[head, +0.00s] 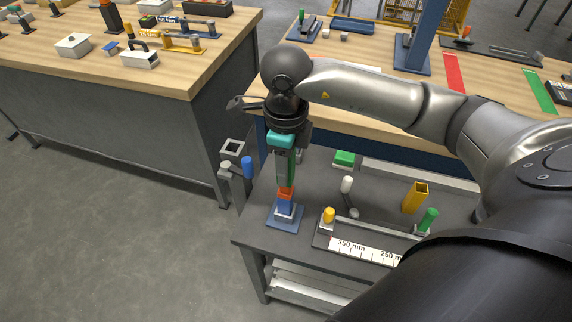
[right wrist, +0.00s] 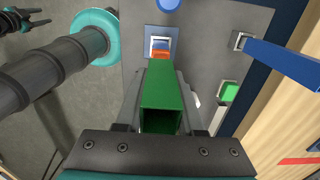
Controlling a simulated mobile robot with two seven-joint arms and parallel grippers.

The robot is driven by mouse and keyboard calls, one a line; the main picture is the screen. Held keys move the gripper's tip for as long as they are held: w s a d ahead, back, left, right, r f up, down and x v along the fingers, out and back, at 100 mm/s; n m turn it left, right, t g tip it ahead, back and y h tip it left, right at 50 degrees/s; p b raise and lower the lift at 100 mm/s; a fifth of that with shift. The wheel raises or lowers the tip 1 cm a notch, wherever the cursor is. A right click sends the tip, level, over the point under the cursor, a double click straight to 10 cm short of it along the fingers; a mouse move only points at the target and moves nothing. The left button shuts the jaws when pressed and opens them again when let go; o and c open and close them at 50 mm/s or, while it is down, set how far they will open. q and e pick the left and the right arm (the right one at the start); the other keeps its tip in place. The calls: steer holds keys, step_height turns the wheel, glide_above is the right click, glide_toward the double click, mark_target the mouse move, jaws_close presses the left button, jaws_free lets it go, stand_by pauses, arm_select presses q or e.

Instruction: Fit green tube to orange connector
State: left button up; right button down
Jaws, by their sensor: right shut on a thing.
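My right gripper (head: 284,145) is shut on the green tube (head: 284,172), which hangs upright below it. In the right wrist view the square hollow tube (right wrist: 160,92) runs from the gripper (right wrist: 165,125) down to the connector. The orange connector (head: 286,192) stands upright on a blue and grey post with a blue base plate (head: 283,224). It shows as a small orange strip (right wrist: 160,55) beyond the tube's end. The tube's lower end is right at the connector's top; I cannot tell whether they touch or overlap.
On the grey bench (head: 258,212) are a green block (head: 344,158), a yellow tube (head: 415,197), a white-topped part (head: 347,184) and a ruler fixture (head: 365,250) with yellow and green posts. A blue peg (head: 247,167) stands at the left edge. Wooden tables stand behind.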

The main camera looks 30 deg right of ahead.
steer(key=shift+b, duration=0.3)
stand_by(0.5)
steer(key=shift+f+b, duration=1.6)
steer(key=shift+f, duration=0.05)
stand_by(0.9)
jaws_free()
stand_by(0.5)
steer(key=shift+r, duration=0.1)
steer(key=shift+r+p, duration=2.4)
steer(key=shift+r, duration=1.1)
